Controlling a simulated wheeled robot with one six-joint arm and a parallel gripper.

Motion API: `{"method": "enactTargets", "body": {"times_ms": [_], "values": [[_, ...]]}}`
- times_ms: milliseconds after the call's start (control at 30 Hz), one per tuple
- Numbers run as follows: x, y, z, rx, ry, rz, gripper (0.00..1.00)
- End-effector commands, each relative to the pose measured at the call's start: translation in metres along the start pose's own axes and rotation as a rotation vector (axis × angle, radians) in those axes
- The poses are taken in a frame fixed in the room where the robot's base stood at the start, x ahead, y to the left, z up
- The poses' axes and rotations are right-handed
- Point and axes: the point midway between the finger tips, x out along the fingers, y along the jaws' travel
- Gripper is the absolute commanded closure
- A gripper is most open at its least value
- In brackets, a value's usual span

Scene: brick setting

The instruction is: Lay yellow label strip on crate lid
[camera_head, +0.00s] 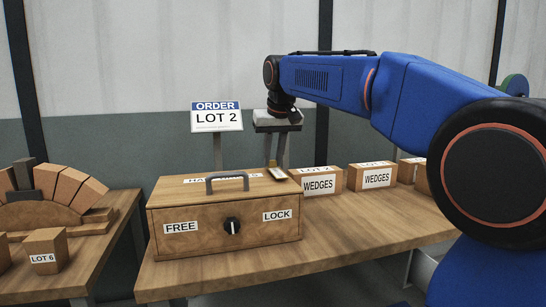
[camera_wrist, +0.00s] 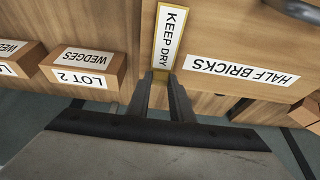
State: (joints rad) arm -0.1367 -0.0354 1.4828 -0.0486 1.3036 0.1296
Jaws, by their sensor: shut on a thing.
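The yellow-edged label strip (camera_wrist: 170,36), reading KEEP DRY, is in my gripper's fingers by one end in the wrist view. In the head view the strip (camera_head: 278,174) is small, at the right rear of the crate lid (camera_head: 178,195). My gripper (camera_head: 273,164) points down there, and its fingertips also show in the wrist view (camera_wrist: 169,76). The wooden lid (camera_wrist: 225,32) has a grey handle (camera_head: 227,182) and a HALF BRICKS label (camera_wrist: 241,72). Whether the strip touches the lid or hovers just above it, I cannot tell.
The crate front has a black knob (camera_head: 232,225) between FREE and LOCK labels. WEDGES boxes (camera_head: 316,183) stand to the right, close to my gripper. An ORDER LOT 2 sign (camera_head: 216,117) stands behind. The bench front (camera_head: 330,245) is clear.

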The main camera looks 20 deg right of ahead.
Motion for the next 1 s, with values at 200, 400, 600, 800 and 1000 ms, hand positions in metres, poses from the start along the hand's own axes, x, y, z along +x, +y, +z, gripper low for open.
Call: {"method": "enactTargets", "body": {"times_ms": [200,400,600,800,1000], "values": [[0.002,0.000,0.001,0.000,0.000,0.000,1.00],[0.004,0.000,0.002,0.000,0.000,0.000,1.00],[0.007,0.000,0.003,0.000,0.000,0.000,1.00],[0.010,0.000,0.004,0.000,0.000,0.000,1.00],[0.011,0.000,0.004,0.000,0.000,0.000,0.58]]}}
